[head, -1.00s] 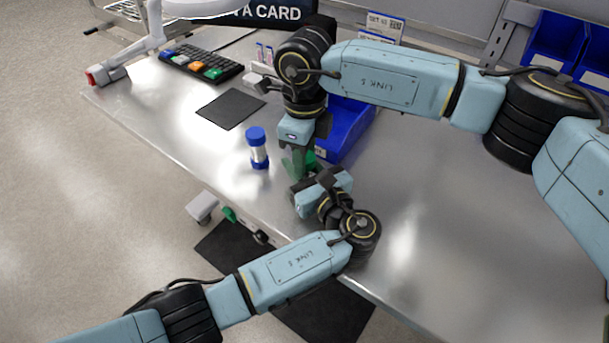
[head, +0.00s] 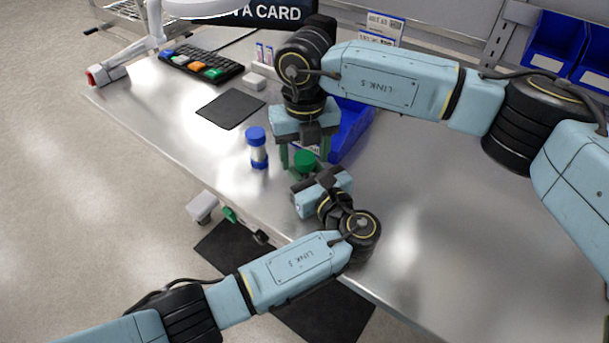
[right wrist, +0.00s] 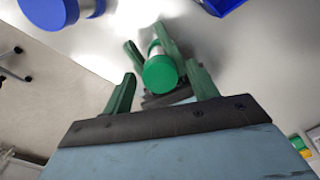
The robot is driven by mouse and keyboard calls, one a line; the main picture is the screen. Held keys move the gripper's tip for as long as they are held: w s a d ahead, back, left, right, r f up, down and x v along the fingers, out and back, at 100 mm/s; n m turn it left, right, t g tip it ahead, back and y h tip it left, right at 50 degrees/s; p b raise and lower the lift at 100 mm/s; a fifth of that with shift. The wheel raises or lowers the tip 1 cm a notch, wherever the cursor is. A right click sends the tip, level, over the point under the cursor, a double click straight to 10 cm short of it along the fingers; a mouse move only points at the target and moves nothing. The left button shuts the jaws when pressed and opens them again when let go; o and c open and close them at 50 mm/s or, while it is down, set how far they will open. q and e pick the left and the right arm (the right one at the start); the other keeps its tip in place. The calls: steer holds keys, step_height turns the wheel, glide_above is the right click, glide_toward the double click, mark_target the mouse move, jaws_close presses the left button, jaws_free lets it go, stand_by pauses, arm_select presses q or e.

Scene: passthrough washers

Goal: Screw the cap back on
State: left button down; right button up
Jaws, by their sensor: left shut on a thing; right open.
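A green cap (head: 305,160) sits on top of a clear jar; in the right wrist view the cap (right wrist: 161,74) covers the near end of the jar (right wrist: 155,48). My left gripper (right wrist: 150,45) is shut on the jar from the side, below the cap. In the head view its fingertips are hidden behind the cap and its own body. My right gripper (head: 304,152) is open above, pointing down, with one green finger on each side of the cap. In the right wrist view its fingers (right wrist: 161,88) stand apart from the cap.
A blue-capped jar (head: 257,148) stands on the bench left of the grippers. A blue bin (head: 354,122) is close behind my right gripper. A dark mat (head: 231,109) and a keyboard (head: 202,66) lie farther back. The bench (head: 430,210) is clear to the right.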

steer(key=shift+r, duration=0.1)
step_height(320, 180, up, 4)
steer(key=shift+r, duration=0.15)
steer(key=shift+c, duration=0.3)
steer(key=r+n, duration=0.1)
steer(key=n, duration=0.2)
steer(key=shift+r+n, duration=0.3)
steer(key=shift+r, duration=0.1)
steer(key=r+n, duration=0.1)
steer(key=n, duration=0.3)
steer(key=shift+r, duration=0.35)
steer(key=shift+f, duration=0.15)
steer(key=shift+f, duration=3.9)
steer(key=shift+c, duration=0.5)
